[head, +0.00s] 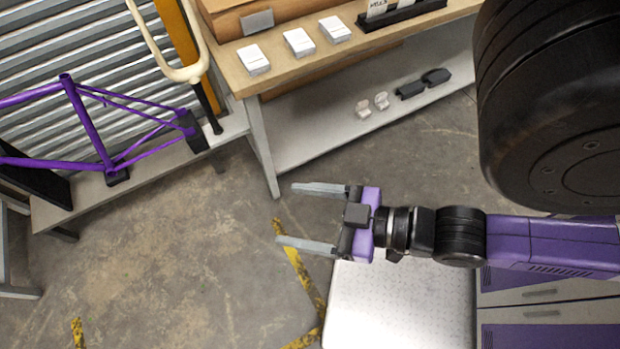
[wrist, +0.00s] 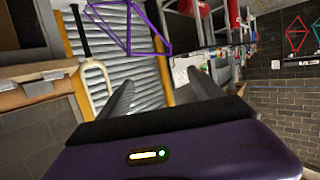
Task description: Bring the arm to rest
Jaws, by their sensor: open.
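My gripper (head: 308,217) is open and empty in the head view, with its two grey fingers spread and pointing left. It hangs in free air over the concrete floor, in front of the workbench and beside my pale base top. In the wrist view my gripper (wrist: 158,96) also shows open with nothing between its fingers. My arm comes in from the right and is bent, with a large dark joint close to the head camera at upper right.
A wooden workbench (head: 293,68) with small white boxes (head: 298,42) stands at the top, its lower shelf (head: 330,122) holding small parts. A purple bicycle frame (head: 85,125) and a cream fork (head: 180,60) stand at upper left. Open floor (head: 170,250) lies left of my gripper.

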